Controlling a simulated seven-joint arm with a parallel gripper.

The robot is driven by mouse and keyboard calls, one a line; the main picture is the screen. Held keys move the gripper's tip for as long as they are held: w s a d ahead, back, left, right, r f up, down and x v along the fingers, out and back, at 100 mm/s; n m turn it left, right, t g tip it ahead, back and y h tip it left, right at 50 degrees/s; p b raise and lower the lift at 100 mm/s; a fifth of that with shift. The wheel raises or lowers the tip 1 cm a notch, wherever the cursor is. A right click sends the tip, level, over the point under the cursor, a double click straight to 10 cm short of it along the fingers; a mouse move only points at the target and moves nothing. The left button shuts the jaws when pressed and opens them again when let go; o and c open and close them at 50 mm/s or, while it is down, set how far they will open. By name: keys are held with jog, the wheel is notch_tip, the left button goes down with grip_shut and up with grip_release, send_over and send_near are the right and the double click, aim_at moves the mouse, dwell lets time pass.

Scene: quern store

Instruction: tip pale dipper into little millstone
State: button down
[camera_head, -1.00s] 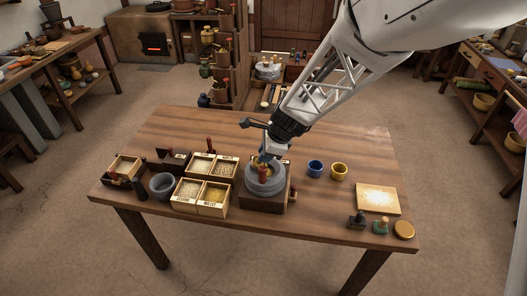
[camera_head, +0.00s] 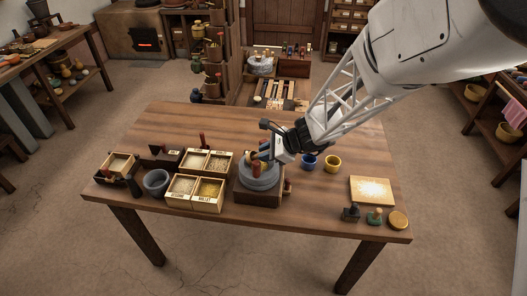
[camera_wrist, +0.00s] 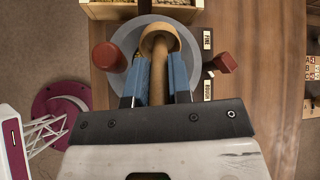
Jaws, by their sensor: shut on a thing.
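The little millstone (camera_head: 259,180) is a grey round stone on a dark wooden base, with a red upright handle (camera_head: 255,170). In the wrist view, its grey rim (camera_wrist: 126,38) shows around the dipper. My gripper (camera_head: 262,157) is over the millstone, slanting in from the upper right. It is shut on the pale dipper (camera_wrist: 160,38), with blue fingers either side of the tan handle. The dipper's cup is above the millstone and looks tilted. Its contents, and whether anything is pouring, cannot be made out.
Grain boxes (camera_head: 195,190) stand left of the millstone, with a grey bowl (camera_head: 156,181) beyond them. A blue cup (camera_head: 309,162) and a yellow cup (camera_head: 332,164) stand to the right. A pale square board (camera_head: 372,191) and small stamps lie farther right. The front middle is clear.

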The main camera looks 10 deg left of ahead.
jog(key=shift+d+f+y, duration=0.15)
jog(key=shift+d+y, duration=0.05)
jog(key=shift+y, duration=0.1)
jog(key=shift+a, duration=0.1)
dwell(1.7)
jog(key=shift+w+a+r+g+h, duration=0.1)
jog(key=shift+a+r+h, duration=0.2)
jog(key=shift+h, duration=0.4)
jog(key=shift+a+r+g+h, duration=0.15)
jog(key=shift+a+h, duration=0.15)
jog(key=shift+h, duration=0.4)
jog(key=shift+w+a+r+g+h, duration=0.1)
jog(key=shift+a+r+h, duration=0.2)
jog(key=shift+h, duration=0.4)
jog(key=shift+a+r+h, duration=0.45)
jog(key=shift+h, duration=0.5)
jog(key=shift+a+r+h, duration=0.4)
jog(key=shift+h, duration=0.55)
jog(key=shift+w+a+r+g+h, duration=0.1)
jog(key=shift+a+r+g+h, duration=0.15)
jog(key=shift+h, duration=0.4)
jog(key=shift+w+a+r+g+h, duration=0.1)
jog(key=shift+a+r+h, duration=0.15)
jog(key=shift+h, duration=0.4)
jog(key=shift+a, duration=0.1)
